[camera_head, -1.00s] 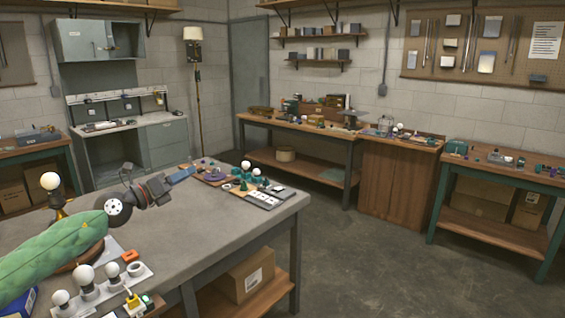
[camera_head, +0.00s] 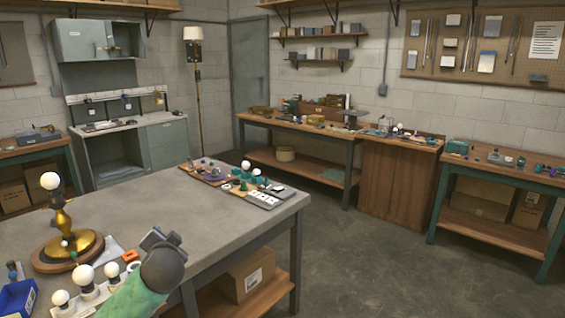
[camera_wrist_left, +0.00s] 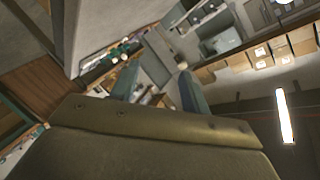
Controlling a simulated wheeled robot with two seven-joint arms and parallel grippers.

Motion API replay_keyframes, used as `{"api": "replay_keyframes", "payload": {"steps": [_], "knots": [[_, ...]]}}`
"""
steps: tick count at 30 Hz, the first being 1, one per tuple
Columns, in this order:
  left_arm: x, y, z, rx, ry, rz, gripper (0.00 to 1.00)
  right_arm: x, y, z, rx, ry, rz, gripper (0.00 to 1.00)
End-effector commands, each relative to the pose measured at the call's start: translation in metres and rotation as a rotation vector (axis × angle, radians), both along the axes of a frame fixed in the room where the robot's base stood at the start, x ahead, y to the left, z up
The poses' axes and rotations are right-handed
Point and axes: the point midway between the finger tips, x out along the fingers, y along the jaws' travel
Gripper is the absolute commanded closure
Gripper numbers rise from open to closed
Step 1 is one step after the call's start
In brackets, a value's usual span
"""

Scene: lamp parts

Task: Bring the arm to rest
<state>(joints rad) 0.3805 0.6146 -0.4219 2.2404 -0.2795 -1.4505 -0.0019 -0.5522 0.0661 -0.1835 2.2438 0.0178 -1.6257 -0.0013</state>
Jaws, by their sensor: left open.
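My left arm, in a green sleeve, comes up from the bottom of the head view. Its dark grey wrist and gripper (camera_head: 154,240) are above the near edge of the grey table (camera_head: 140,215); the fingers are mostly hidden by the wrist. In the left wrist view the two blue-grey fingers (camera_wrist_left: 157,84) stand apart with nothing between them. That camera looks out tilted across the room. A gold lamp (camera_head: 62,220) with a round white bulb (camera_head: 50,181) stands upright on a round wooden base at the left of the table. My right gripper does not show.
A white holder with several bulbs (camera_head: 88,276) sits at the table's front, with an orange part (camera_head: 131,256) beside it. A blue bin (camera_head: 18,297) is at the left corner. A board of small parts (camera_head: 232,185) lies at the far right. The table's middle is clear.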

Motion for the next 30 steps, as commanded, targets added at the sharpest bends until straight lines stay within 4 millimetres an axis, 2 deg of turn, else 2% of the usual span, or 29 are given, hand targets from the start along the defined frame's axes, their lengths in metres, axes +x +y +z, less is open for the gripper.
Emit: {"api": "replay_keyframes", "payload": {"steps": [1, 3, 9, 18, 26, 30], "knots": [[-0.015, -0.009, -0.026, -0.057, 0.070, 0.004, 0.54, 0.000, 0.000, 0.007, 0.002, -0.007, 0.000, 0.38], [-0.034, -0.020, -0.059, -0.128, 0.163, 0.007, 0.54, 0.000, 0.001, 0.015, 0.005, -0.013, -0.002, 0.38], [-0.093, -0.053, -0.134, -0.301, 0.376, -0.005, 0.54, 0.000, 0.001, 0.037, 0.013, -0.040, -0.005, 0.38], [-0.176, -0.097, -0.215, -0.515, 0.567, -0.028, 0.54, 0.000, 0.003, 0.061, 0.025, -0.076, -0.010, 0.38], [-0.250, -0.117, -0.276, -0.650, 0.697, 0.028, 0.54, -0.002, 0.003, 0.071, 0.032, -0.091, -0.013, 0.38], [-0.294, -0.127, -0.309, -0.709, 0.777, 0.073, 0.54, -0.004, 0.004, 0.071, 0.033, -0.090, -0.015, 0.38]]}}
